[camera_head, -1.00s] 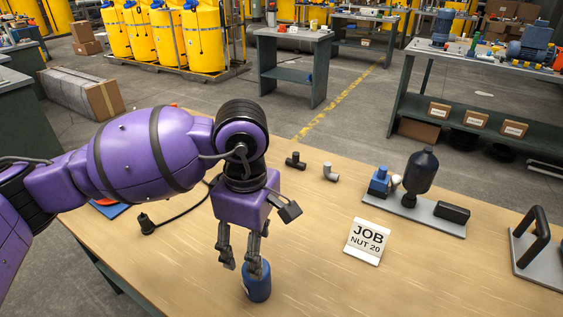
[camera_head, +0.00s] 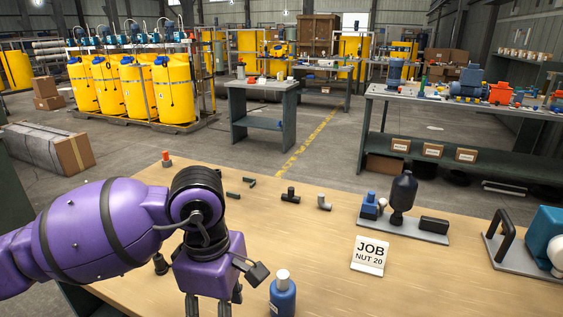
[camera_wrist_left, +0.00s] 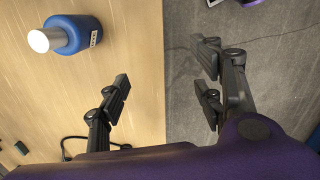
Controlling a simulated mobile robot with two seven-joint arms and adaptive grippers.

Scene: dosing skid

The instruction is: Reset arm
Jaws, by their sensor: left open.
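My left gripper (camera_wrist_left: 162,88) is open and empty, over the table's edge in the left wrist view. In the head view its fingers (camera_head: 212,302) point down at the bottom edge, and their tips are cut off. A blue bottle (camera_head: 283,298) with a pale cap stands upright on the table, just right of the gripper and apart from it. The bottle also shows at the upper left of the left wrist view (camera_wrist_left: 66,36), outside the fingers. My right gripper is in neither view.
The wooden table (camera_head: 310,240) has clear room in the middle. A "JOB NUT 20" sign (camera_head: 370,255) stands right of the bottle. Pipe fittings (camera_head: 290,195) lie behind.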

